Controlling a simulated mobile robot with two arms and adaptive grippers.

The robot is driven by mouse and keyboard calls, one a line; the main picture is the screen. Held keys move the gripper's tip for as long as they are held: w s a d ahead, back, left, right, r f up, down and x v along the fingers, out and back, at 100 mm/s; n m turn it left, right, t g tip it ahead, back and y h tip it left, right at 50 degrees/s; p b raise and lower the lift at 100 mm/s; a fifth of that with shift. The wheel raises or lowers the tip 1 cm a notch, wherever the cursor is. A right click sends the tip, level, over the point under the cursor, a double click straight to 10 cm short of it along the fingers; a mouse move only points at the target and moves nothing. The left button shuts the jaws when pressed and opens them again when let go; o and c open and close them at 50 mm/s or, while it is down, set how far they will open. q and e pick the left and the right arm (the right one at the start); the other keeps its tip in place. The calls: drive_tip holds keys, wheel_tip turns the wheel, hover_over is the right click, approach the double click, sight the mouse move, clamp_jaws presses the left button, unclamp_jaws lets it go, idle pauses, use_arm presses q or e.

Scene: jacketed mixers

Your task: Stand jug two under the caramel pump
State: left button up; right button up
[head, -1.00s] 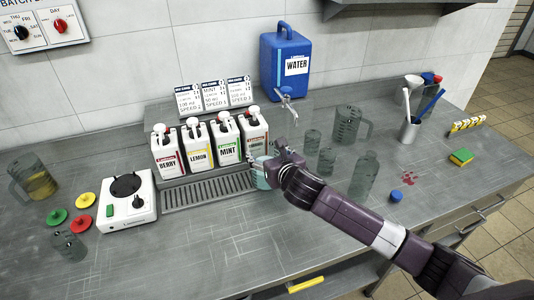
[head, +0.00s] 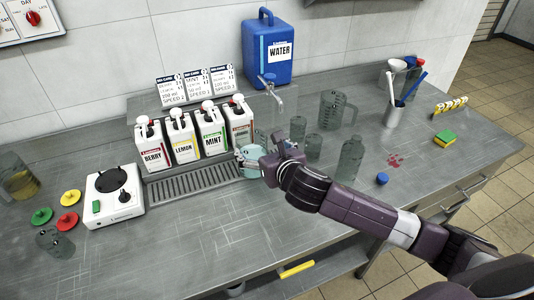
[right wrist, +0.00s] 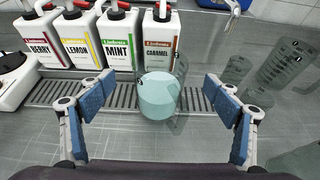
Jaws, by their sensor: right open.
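A clear jug with pale teal liquid (right wrist: 160,98) stands upright in the right wrist view, on the drip tray in front of the caramel pump bottle (right wrist: 160,42). A small dark mark on it is too small to read. It also shows in the head view (head: 251,161), partly hidden by my right gripper (head: 261,152). In the right wrist view my right gripper (right wrist: 158,105) is open, its blue-padded fingers wide apart on either side of the jug and not touching it. My left gripper is out of view.
Berry, lemon and mint bottles (head: 211,134) stand left of caramel behind the drip tray (head: 180,185). Clear jugs and a bottle (head: 349,160) stand to the right. A blue water container (head: 267,55) with a tap is behind. The front middle of the counter is clear.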

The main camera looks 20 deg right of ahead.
drive_tip(key=v, duration=0.5)
drive_tip(key=shift+f, duration=0.1)
idle(0.4)
